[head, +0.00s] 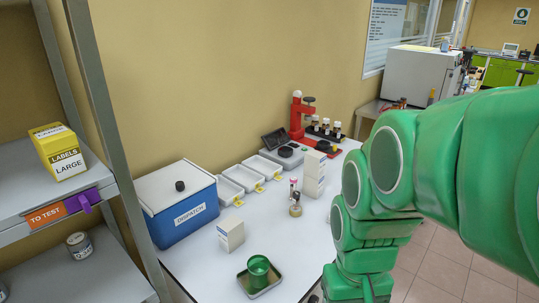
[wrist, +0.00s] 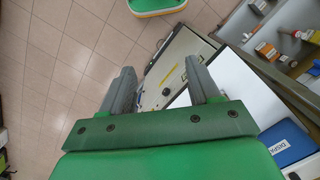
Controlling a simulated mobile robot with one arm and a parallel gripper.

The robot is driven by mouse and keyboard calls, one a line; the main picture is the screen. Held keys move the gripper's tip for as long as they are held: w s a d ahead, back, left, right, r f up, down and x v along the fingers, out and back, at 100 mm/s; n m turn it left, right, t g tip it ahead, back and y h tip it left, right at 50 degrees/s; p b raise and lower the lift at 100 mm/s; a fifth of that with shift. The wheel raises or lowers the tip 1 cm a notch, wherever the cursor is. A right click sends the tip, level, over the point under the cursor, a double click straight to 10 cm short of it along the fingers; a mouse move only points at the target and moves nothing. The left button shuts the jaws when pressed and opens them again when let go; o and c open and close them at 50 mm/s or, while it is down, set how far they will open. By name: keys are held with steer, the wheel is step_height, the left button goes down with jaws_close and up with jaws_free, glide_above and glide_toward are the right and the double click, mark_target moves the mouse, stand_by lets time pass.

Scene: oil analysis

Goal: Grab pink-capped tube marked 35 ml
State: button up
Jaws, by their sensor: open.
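I cannot make out the tube in the wrist view. My gripper (wrist: 160,80) is open in the wrist view, its two grey fingers wide apart with nothing held between them. It is well away from the tube; the head view shows my green arm at the right but not clearly the fingers.
A blue DISPATCH box (head: 181,212), white trays (head: 240,178), a red stand (head: 297,117) and a green cup (head: 258,266) on a small tray share the table. A grey shelf (head: 45,172) stands at the left. Tiled floor (head: 460,245) is open at the right.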

steer(key=w+t, duration=0.2)
steer(key=w, duration=1.7)
steer(key=n+t, duration=0.2)
steer(key=t, duration=0.2)
glide_above(292, 188)
steer(key=s+d, duration=0.1)
steer(key=s, duration=0.2)
steer(key=shift+y, duration=0.4)
steer(key=f, duration=1.1)
steer(key=shift+w, duration=0.25)
steer(key=shift+w+f, duration=0.2)
steer(key=shift+w, duration=0.2)
steer(key=shift+x, duration=1.25)
steer(key=shift+w+x, duration=0.25)
steer(key=shift+x, duration=2.3)
steer(key=shift+c, duration=0.3)
